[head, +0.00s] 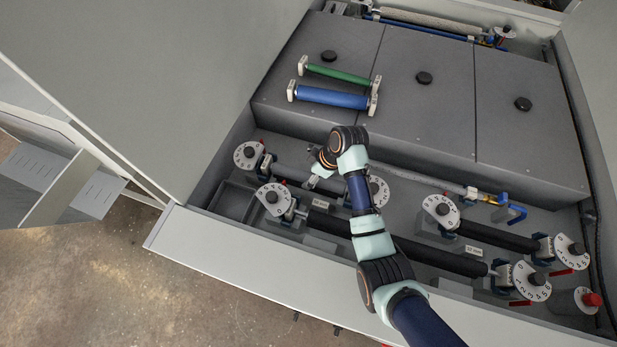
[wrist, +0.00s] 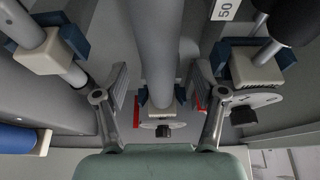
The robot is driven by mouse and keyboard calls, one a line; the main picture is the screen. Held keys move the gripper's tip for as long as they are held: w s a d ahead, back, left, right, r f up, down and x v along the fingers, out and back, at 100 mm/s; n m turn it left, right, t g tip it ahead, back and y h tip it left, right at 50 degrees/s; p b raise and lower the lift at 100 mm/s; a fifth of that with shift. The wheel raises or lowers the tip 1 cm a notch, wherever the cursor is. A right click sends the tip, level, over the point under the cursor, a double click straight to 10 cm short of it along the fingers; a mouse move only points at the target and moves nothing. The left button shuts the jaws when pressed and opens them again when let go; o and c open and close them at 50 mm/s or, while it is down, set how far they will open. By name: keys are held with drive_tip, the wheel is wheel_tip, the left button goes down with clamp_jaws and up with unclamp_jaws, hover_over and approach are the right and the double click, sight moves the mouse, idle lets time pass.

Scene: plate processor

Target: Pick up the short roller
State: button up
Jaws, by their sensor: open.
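A grey roller (head: 291,173) lies in the tray between two numbered dials, partly hidden under my arm. In the wrist view it (wrist: 157,45) runs down the middle to a cream end block (wrist: 162,112). My gripper (head: 317,168) is open above it; its fingers (wrist: 159,100) show to either side of the roller, with gaps. I cannot tell the height of the fingertips over it. A short black roller (head: 495,236) lies at the right of the tray. Which of these the task means is not certain from the pictures.
A long black roller (head: 410,253) lies along the tray front. A green roller (head: 338,75) and a blue roller (head: 332,98) rest on the raised grey covers (head: 432,110). Numbered dials (head: 272,199) and blue brackets stand close by. The tray walls bound the space.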

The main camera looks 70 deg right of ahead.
sight(309, 175)
drive_tip(key=shift+x, duration=1.05)
clamp_jaws()
drive_tip(key=shift+w, duration=0.1)
drive_tip(key=shift+r, duration=0.15)
wheel_tip(309, 175, up, 20)
drive_tip(key=p, duration=0.4)
drive_tip(key=shift+p, duration=0.35)
